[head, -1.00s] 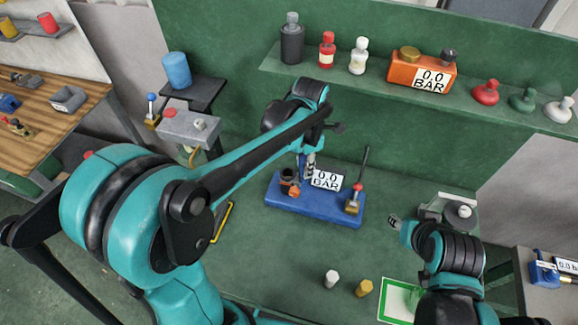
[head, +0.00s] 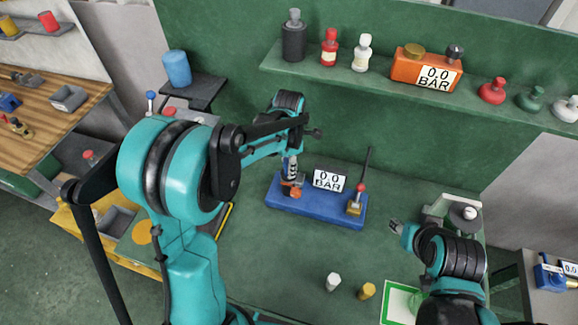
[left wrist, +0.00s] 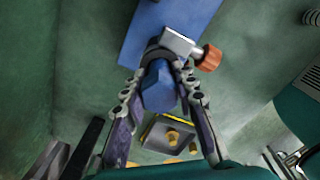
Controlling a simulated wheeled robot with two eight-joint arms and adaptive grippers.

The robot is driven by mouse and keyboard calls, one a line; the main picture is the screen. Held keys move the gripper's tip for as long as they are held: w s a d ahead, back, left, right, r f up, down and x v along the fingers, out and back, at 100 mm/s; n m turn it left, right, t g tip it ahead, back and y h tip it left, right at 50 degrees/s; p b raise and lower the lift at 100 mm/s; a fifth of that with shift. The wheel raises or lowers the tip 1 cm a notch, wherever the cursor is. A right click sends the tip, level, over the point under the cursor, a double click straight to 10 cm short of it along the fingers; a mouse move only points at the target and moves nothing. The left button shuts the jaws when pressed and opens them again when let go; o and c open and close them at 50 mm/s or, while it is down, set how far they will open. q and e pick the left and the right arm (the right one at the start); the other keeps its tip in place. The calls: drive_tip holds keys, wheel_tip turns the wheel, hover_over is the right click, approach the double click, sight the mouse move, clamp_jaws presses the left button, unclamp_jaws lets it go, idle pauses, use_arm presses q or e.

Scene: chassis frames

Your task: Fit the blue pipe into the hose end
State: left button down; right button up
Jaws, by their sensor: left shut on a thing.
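My left gripper (head: 291,176) is shut on the blue pipe (left wrist: 158,92), which shows between its fingers in the left wrist view. The dark hose end (left wrist: 154,56) is a black ring right at the pipe's far end. I cannot tell whether the pipe is inside it or only over it. A silver clamp with an orange knob (left wrist: 208,57) sits beside the ring. In the head view the orange knob (head: 295,194) shows just below my left gripper, which hides most of the hose end. My right gripper (head: 396,226) is away to the right; its fingers are too small to read.
A white plug (head: 333,281) and a yellow plug (head: 366,290) stand in front. A shelf (head: 470,100) with bottles runs along the back.

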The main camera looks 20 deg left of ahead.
use_arm(q)
drive_tip(key=shift+f, duration=0.1)
drive_tip(key=c, duration=1.2)
unclamp_jaws()
